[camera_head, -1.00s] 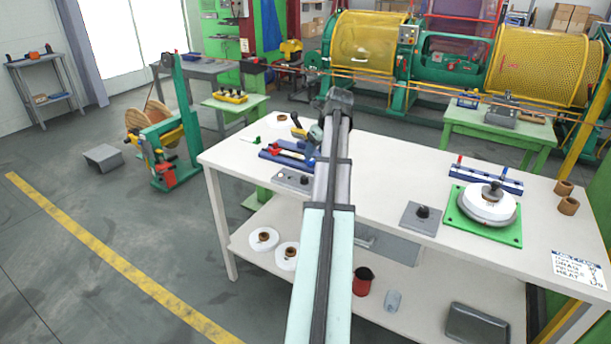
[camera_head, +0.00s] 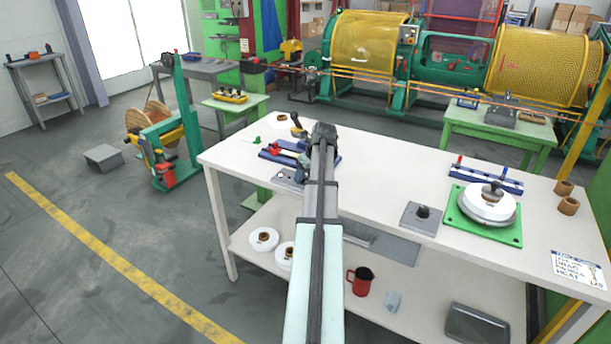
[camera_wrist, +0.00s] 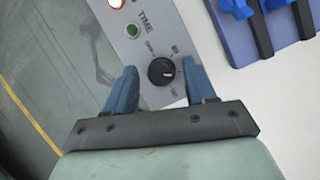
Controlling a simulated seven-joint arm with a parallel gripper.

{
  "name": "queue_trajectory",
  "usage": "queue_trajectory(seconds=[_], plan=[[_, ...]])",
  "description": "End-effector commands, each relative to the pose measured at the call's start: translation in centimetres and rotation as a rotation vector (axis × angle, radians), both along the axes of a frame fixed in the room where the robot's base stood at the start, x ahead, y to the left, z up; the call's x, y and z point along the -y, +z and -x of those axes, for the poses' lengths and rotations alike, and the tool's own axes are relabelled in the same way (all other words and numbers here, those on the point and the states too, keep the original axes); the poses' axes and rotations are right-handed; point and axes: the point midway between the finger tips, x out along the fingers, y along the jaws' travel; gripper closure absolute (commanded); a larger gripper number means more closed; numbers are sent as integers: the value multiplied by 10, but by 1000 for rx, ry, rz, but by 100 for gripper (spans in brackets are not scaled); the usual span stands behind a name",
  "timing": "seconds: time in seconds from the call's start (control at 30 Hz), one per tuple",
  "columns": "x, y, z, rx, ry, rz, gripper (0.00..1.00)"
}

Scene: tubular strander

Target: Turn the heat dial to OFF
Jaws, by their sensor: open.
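A black round dial (camera_wrist: 161,72) with a pale pointer mark sits on a grey panel (camera_wrist: 150,18) in the wrist view. Small lettering rings the dial; "TIME" is printed beside it, and I cannot read the rest surely. My gripper (camera_wrist: 159,66) is open, with one blue finger on each side of the dial. I cannot tell whether either finger touches it. In the head view the panel (camera_head: 287,178) lies at the left part of the white table, partly behind my arm, and the dial is hidden there.
Another dark knob (camera_head: 422,212) on a grey plate and a green-based spool (camera_head: 488,207) stand farther right on the table.

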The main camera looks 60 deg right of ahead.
Motion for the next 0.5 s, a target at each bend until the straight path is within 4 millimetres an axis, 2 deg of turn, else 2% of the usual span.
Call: queue_trajectory(seconds=[0.3, 0.5], plan=[[0, -2, -1, 0, 0, 0, 45], [0, -2, 0, 0, 0, 0, 64]])
